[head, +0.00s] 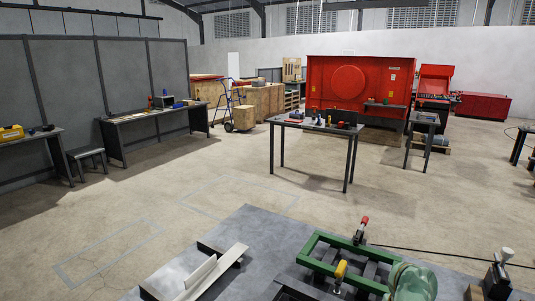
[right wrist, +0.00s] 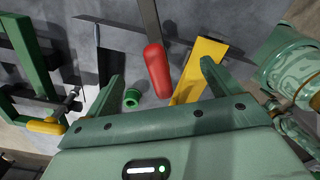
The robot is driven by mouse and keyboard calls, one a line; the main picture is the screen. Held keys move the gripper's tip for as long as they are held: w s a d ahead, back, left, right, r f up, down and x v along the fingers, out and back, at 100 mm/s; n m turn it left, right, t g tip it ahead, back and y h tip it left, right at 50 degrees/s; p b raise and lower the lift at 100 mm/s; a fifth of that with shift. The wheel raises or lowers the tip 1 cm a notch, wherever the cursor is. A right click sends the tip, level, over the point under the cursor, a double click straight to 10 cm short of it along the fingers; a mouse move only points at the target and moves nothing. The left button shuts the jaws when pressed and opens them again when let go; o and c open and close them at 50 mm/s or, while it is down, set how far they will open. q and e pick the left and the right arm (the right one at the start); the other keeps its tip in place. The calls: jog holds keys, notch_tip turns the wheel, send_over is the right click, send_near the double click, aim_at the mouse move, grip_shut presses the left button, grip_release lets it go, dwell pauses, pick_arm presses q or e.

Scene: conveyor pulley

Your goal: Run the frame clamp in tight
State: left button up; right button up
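A green frame (head: 335,262) lies on the grey workbench in the head view. A yellow handle (head: 340,270) is at its near side and a red handle (head: 362,226) stands at its far side. In the right wrist view, part of the green frame (right wrist: 22,62) shows at the left, with a yellow handle (right wrist: 45,127) on a screw next to it. My right gripper (right wrist: 160,80) has its fingers spread apart. A red handle (right wrist: 157,70) on a grey bar appears between the fingers, with no visible grip on it. My left gripper is not in view.
A yellow bracket (right wrist: 200,65) and a small green ring (right wrist: 132,97) lie near my right fingers. A pale angled rail (head: 212,270) lies on the bench (head: 250,225) left of the frame. A dark device with a white knob (head: 497,275) stands at the right.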

jog(key=shift+o, duration=1.2)
notch_tip(320, 180, up, 7)
jog(key=p, duration=0.6)
jog(key=shift+r, duration=0.1)
